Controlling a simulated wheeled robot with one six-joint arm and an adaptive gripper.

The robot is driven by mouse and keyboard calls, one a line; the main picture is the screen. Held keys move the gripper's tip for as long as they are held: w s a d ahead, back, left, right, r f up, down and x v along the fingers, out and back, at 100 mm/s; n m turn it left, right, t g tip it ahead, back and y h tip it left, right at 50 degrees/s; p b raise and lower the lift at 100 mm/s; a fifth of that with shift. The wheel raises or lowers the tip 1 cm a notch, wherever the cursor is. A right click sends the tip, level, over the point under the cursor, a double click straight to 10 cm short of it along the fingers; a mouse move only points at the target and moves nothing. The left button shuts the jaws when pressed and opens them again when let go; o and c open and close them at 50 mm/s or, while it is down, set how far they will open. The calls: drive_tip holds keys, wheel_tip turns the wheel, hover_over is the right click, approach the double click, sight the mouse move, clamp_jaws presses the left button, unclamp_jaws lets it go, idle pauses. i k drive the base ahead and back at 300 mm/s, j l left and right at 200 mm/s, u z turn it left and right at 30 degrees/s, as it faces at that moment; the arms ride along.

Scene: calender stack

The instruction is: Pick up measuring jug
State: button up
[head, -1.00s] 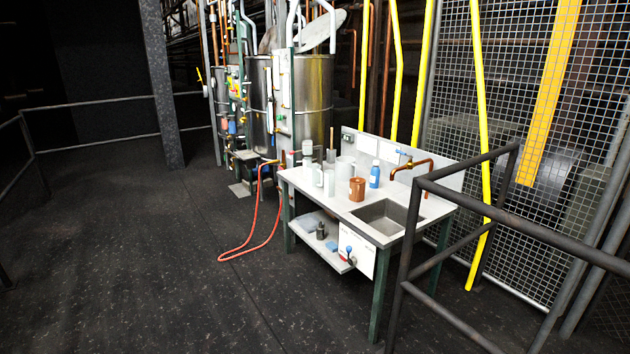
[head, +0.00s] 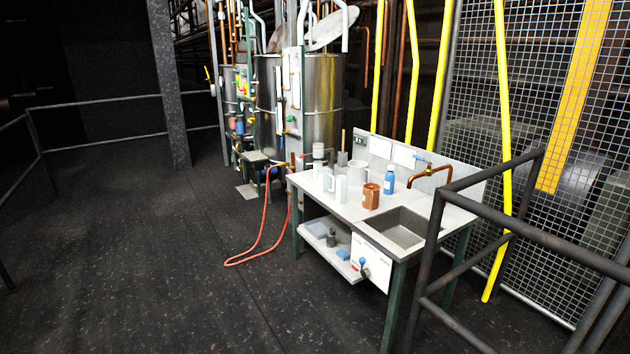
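What looks like the measuring jug, a pale, whitish vessel (head: 358,173), stands on the white sink bench (head: 350,206), behind a copper-brown mug (head: 371,196). Smaller pale vessels (head: 340,188) stand to its left near the front edge, and I cannot tell for certain which one is the measuring jug. A blue bottle (head: 389,181) stands to the right. All stand upright on the bench top. My gripper is not in view.
The sink basin (head: 400,228) with a copper tap (head: 430,175) fills the bench's right side. A dark railing (head: 490,180) stands in front at the right. A red hose (head: 262,243) lies on the floor left of the bench. The dark floor (head: 140,250) at left is open.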

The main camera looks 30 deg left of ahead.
sight(326, 179)
drive_tip(key=i+j+u, duration=0.2)
drive_tip(key=i+j, duration=0.25)
drive_tip(key=i, duration=0.15)
drive_tip(key=i+j+u, duration=0.15)
drive_tip(key=i+j, duration=0.15)
drive_tip(key=i, duration=0.35)
drive_tip(key=i+j+u, duration=0.2)
drive_tip(key=i, duration=0.45)
drive_tip(key=i+j+u, duration=0.15)
drive_tip(key=i, duration=0.5)
drive_tip(key=i+j+u, duration=0.2)
drive_tip(key=i, duration=0.5)
